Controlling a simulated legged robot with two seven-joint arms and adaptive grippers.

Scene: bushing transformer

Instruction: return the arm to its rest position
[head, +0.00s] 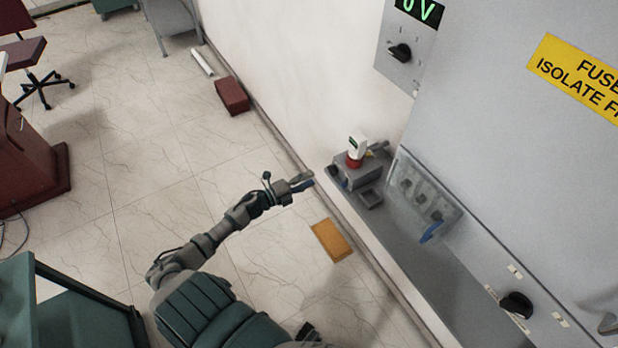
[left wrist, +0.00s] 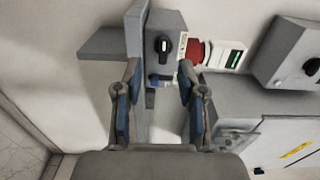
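My left arm (head: 236,216) reaches out over the floor toward the wall in the head view. My left gripper (head: 303,183) is at its end, just left of a grey switch box (head: 360,170) on the ledge. In the left wrist view my left gripper (left wrist: 158,78) is open, its two blue-padded fingers apart with nothing between them. Beyond the fingers is the grey box with a black knob (left wrist: 164,44). A red collar (left wrist: 196,51) and a white unit with a green display (left wrist: 226,55) are beside it. My right gripper cannot be made out.
A grey cabinet (head: 500,130) with a yellow label (head: 580,78) and a lower black knob (head: 516,305) fills the right. A voltage panel (head: 405,45) is on the wall. An orange mat (head: 331,240) and a red box (head: 231,95) lie on open floor.

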